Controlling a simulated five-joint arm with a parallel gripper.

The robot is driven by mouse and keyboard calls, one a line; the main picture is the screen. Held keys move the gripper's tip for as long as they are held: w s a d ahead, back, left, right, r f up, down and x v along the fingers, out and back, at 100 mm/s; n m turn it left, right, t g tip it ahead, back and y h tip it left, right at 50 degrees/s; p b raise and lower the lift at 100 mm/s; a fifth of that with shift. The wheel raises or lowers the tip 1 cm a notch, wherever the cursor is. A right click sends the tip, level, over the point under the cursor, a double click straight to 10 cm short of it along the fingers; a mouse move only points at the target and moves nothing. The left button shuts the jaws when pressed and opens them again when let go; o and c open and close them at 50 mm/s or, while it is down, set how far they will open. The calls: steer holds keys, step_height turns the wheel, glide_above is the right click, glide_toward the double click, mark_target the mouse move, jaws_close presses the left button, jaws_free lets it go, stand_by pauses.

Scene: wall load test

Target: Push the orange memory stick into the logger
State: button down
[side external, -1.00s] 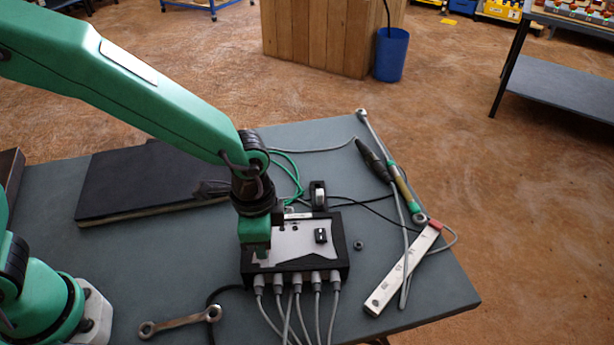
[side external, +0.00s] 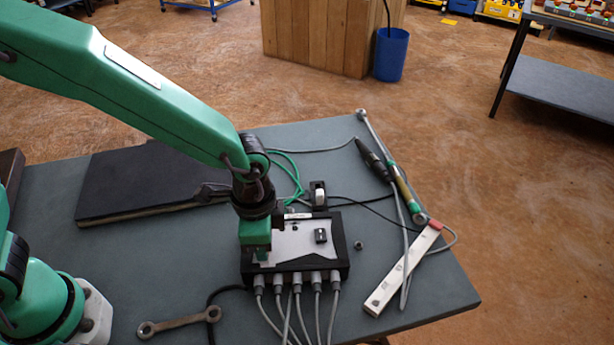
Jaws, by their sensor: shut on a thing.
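The logger (side external: 292,272) is a black box with a pale top plate and a row of grey cable plugs along its front side. It lies on the grey table. My green gripper (side external: 260,255) points down over the left part of the logger's top, close to the plate. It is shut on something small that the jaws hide. I cannot make out the orange memory stick; no orange shows between the jaws. I cannot tell how the held thing stands to the logger's slot. A small black part (side external: 321,236) sits on the right of the top plate.
A dark flat panel (side external: 130,185) lies behind left. A spanner (side external: 180,322) lies in front left. A white power strip (side external: 400,275), grey cables and a long rod-like tool (side external: 405,190) lie at the right. A small nut (side external: 359,245) lies beside the logger.

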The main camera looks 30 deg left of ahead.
steer(key=shift+f, duration=0.1)
stand_by(0.3)
steer(key=c, duration=1.3)
jaws_free()
steer(key=c, duration=0.3)
steer(key=shift+c, duration=0.2)
steer(key=shift+r, duration=0.2)
steer(key=shift+r, duration=3.35)
